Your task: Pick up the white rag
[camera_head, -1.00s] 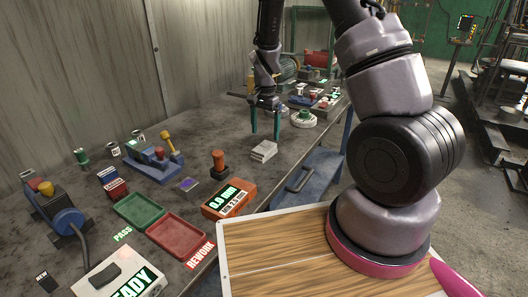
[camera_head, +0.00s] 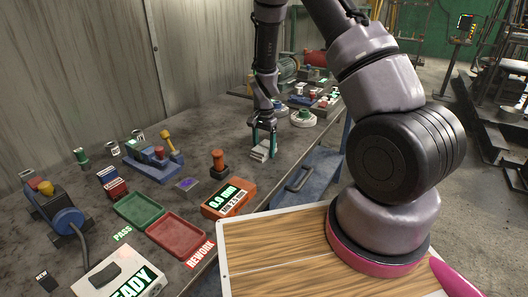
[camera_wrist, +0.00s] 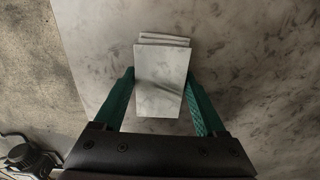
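The white rag (camera_head: 259,153) is a folded, pale stack lying on the grey metal table (camera_head: 110,160), near its right edge. In the wrist view the rag (camera_wrist: 162,80) lies between the two green fingers. My gripper (camera_head: 264,143) points down over the rag, with its fingertips low around it. In the wrist view my gripper (camera_wrist: 161,95) is open, with a finger on each side of the rag. The left finger is very close to the rag's edge; whether it touches is unclear.
An orange gauge box (camera_head: 229,199), a green tray (camera_head: 139,208) and a red tray (camera_head: 176,235) stand to the left. Round white-based items (camera_head: 303,118) sit behind the gripper. The table around the rag is mostly clear.

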